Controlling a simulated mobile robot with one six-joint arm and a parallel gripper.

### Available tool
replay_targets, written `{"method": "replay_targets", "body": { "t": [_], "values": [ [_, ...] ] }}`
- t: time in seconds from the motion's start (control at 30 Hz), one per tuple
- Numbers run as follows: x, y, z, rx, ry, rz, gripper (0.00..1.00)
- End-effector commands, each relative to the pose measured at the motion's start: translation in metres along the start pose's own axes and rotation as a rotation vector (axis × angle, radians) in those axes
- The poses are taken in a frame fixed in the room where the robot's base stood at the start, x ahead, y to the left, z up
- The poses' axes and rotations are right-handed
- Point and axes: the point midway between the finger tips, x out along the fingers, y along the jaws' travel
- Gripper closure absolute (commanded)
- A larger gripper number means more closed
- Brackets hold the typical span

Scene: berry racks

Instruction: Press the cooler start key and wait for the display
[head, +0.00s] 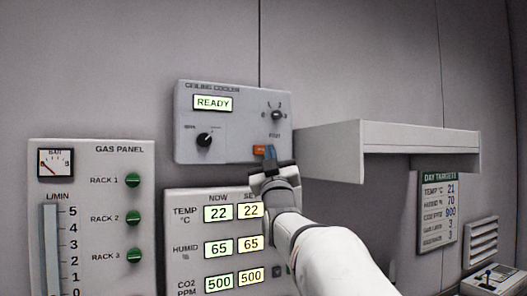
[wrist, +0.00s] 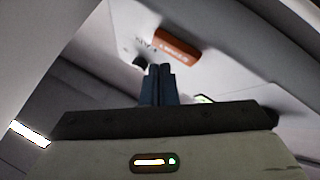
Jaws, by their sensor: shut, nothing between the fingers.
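The ceiling cooler panel (head: 232,150) is a grey box on the wall. Its display (head: 212,103) reads READY. The orange start key (head: 259,150) is at the panel's lower right, partly covered by my gripper in the head view. My gripper (head: 269,152) is shut and empty, its dark fingertips right at the key. In the wrist view, the orange key (wrist: 177,45) shows just beyond my shut fingertips (wrist: 159,68). I cannot tell whether the tips touch it.
The cooler panel also has a black knob (head: 204,140) and a small dial (head: 277,115). A white shelf (head: 330,150) juts out on the right. Below are the climate readout panel (head: 185,280) and the gas panel (head: 100,170) with green knobs.

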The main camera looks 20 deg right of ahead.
Motion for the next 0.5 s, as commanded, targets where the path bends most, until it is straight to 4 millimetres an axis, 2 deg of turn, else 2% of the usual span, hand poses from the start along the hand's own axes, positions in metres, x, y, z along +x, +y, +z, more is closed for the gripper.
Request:
{"method": "replay_targets", "body": {
  "t": [0.5],
  "values": [
    [0.0058, -0.0042, 0.0045, 0.0, 0.001, 0.0, 1.0]
  ]
}}
